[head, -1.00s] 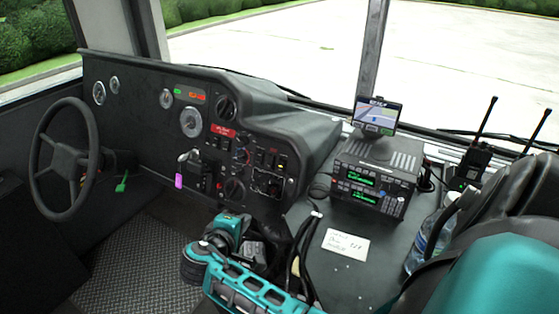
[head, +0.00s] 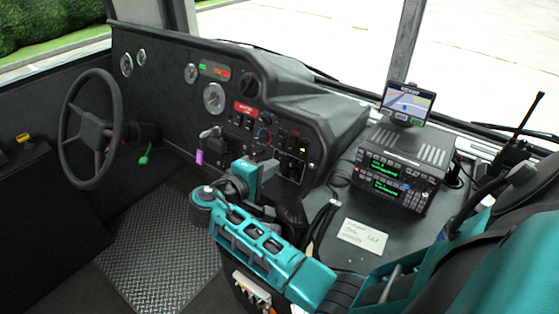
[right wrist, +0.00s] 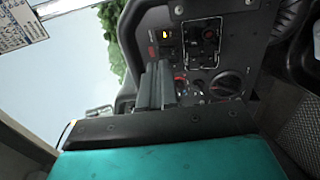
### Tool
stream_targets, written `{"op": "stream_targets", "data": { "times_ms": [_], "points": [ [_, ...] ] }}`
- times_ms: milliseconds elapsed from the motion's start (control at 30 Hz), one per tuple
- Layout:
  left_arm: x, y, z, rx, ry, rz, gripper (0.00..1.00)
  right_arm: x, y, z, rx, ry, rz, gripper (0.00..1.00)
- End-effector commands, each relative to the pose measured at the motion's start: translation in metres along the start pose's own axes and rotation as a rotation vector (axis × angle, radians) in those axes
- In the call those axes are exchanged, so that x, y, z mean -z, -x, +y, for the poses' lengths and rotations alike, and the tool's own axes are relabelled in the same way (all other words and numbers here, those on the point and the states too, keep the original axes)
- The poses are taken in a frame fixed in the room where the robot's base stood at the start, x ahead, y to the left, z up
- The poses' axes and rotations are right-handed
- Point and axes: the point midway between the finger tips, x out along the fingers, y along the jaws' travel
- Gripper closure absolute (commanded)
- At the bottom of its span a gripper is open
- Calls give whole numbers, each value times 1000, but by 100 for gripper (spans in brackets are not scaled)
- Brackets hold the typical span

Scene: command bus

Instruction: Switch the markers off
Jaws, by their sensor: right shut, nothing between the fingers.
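The dashboard switch panel (head: 290,152) is on the right part of the dashboard, with rocker switches, knobs and a small yellow-lit switch (head: 303,150). I cannot read which switch is for the markers. My right gripper (head: 268,166) is in front of the panel's lower part and hides some of it. Its fingers are shut and empty in the right wrist view (right wrist: 158,75), apart from the yellow-lit switch. My left gripper is not in view.
The steering wheel (head: 91,128) is at the left. A key with a purple tag (head: 199,157) hangs from the dashboard. A radio unit (head: 400,168), a small screen (head: 407,103) and a paper note (head: 363,236) are on the right console. The floor (head: 160,245) is clear.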

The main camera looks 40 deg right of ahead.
Motion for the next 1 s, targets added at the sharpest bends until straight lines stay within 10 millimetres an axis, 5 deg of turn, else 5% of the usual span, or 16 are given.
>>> {"op": "stream_targets", "data": {
  "times_ms": [533,1000],
  "points": [
    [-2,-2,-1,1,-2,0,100,-1,-108,0,-2,2,-2,100],
    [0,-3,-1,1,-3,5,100,0,-126,0,0,0,1,100]
  ]
}}
